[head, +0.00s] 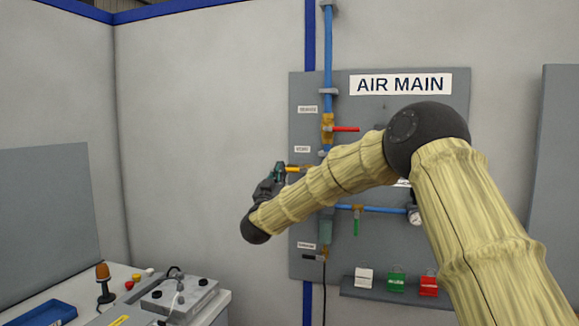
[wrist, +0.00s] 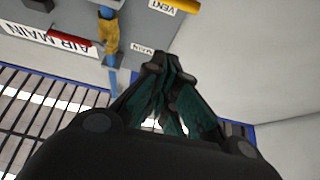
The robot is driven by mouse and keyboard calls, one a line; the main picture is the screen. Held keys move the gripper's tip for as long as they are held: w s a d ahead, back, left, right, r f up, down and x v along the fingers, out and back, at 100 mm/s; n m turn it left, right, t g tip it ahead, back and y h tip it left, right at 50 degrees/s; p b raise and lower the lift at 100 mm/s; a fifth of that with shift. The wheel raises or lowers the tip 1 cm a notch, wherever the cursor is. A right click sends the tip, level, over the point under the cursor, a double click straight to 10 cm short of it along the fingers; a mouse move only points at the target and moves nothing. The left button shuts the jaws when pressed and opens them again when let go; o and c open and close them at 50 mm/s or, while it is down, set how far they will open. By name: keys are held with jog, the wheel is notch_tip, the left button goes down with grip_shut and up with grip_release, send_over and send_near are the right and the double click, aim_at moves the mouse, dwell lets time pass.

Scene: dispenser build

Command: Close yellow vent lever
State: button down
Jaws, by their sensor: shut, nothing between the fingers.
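The yellow vent lever (head: 293,169) shows in the head view as a short bar sticking out level at the left of the blue pipe, just beyond my gripper. Its near part shows at the top edge of the wrist view (wrist: 181,6), beside the VENT label (wrist: 163,5). My gripper (head: 280,168) is shut and empty. In the wrist view its dark green fingers meet (wrist: 170,62) below the yellow lever in the picture, apart from it there. My arm hides the lever's valve in the head view, so I cannot tell whether they touch.
A brass valve (head: 327,129) with a red lever (head: 346,129) sits above on the grey AIR MAIN panel (head: 300,88). A green lever (head: 356,227) hangs lower right, beside a gauge (head: 414,217). A bench with equipment (head: 180,297) stands at lower left.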

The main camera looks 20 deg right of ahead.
notch_tip(320, 180, up, 5)
jog(key=p, duration=0.4)
send_over(296, 170)
jog(key=s+a, duration=0.2)
jog(key=a, duration=0.1)
jog(key=shift+w+f+p, duration=0.2)
jog(key=shift+f+p, duration=0.05)
jog(key=shift+f, duration=0.75)
jog(key=shift+w+f+p, duration=0.2)
jog(key=shift+f+p, duration=0.05)
jog(key=shift+f, duration=0.75)
